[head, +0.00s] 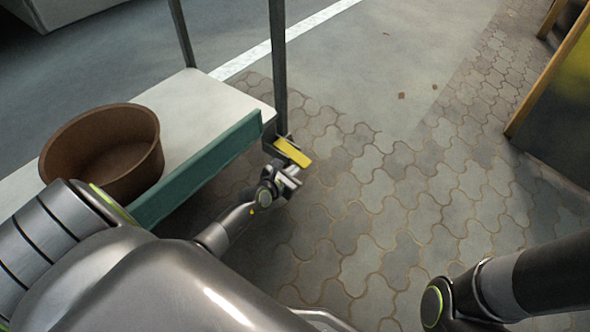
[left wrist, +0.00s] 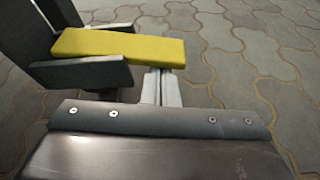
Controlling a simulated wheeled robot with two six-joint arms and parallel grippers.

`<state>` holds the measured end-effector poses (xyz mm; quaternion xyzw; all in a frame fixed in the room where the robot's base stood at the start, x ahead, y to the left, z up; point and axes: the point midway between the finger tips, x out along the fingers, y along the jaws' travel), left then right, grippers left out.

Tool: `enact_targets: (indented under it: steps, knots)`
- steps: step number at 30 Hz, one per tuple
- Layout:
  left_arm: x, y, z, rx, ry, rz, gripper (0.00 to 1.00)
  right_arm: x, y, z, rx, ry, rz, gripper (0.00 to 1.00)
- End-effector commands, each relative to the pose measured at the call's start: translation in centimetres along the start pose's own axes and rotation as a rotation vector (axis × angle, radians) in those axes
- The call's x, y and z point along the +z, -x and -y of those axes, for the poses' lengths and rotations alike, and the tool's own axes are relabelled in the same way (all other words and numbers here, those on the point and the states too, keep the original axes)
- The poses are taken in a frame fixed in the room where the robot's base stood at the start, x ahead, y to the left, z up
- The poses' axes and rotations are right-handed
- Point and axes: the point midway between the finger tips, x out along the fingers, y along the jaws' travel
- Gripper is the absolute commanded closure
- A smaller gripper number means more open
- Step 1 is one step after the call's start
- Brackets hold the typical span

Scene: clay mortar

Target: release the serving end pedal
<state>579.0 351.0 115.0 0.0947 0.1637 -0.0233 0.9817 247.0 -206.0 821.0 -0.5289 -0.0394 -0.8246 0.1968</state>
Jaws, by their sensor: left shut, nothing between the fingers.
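The yellow pedal (head: 292,152) sticks out from a dark bracket at the foot of the table's near post. In the left wrist view the yellow pedal (left wrist: 118,46) lies between the two grey side plates of its bracket (left wrist: 80,74). My left gripper (head: 289,176) is right by the pedal's near side, its fingers shut and empty. In the left wrist view the shut fingertips (left wrist: 160,84) reach to the pedal's free end. They overlap its edge, and I cannot tell whether they touch it. My right gripper is out of view; only part of that arm shows.
A white table (head: 200,92) with a green front panel (head: 200,170) and dark posts (head: 279,60) stands at the left. A brown clay bowl (head: 104,152) rests on it. Paving (head: 400,190) right of the pedal is clear. A yellow-framed panel (head: 550,75) stands far right.

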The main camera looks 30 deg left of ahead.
Motion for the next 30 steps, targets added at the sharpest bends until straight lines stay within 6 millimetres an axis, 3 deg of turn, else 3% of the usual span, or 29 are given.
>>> enact_targets:
  steps: [11,22,30]
  knots:
    - [0.5,0.1,0.0,-0.035,0.098,0.001,1.00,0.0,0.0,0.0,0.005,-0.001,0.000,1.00]
    - [1.5,0.5,0.1,-0.112,0.319,0.000,1.00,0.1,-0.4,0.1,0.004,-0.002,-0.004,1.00]
    - [1.9,0.6,0.1,-0.113,0.322,0.000,1.00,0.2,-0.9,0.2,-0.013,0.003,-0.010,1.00]
